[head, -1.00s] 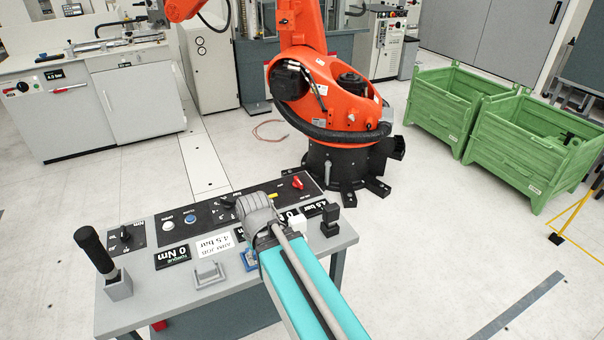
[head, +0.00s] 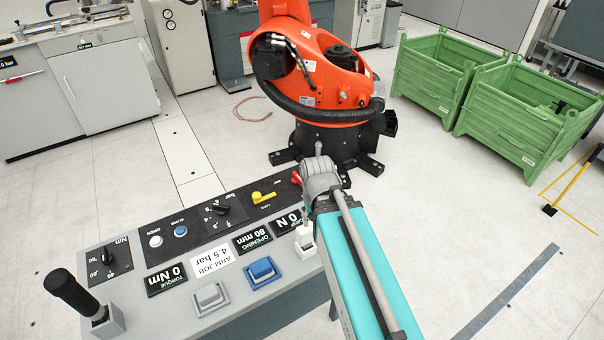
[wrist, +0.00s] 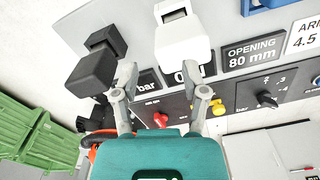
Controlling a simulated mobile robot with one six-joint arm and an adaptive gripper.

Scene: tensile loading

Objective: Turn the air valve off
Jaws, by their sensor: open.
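The control panel (head: 205,222) has a red knob (head: 296,178) near its far right corner, which also shows in the wrist view (wrist: 160,119). Its label is too small to read, so I cannot confirm that it is the air valve. A yellow handle (head: 263,197) sits left of it in the head view. My gripper (head: 322,180) is over the right end of the panel and partly covers the red knob there. In the wrist view my gripper (wrist: 166,82) is open and empty, and the red knob appears between its fingers, apart from them.
A white block (head: 305,243) and, in the wrist view, black blocks (wrist: 92,72) stand up from the bench near my fingers. A black lever (head: 73,292) stands at the bench's left end. The orange robot (head: 320,85) is behind the bench; green crates (head: 520,115) are at right.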

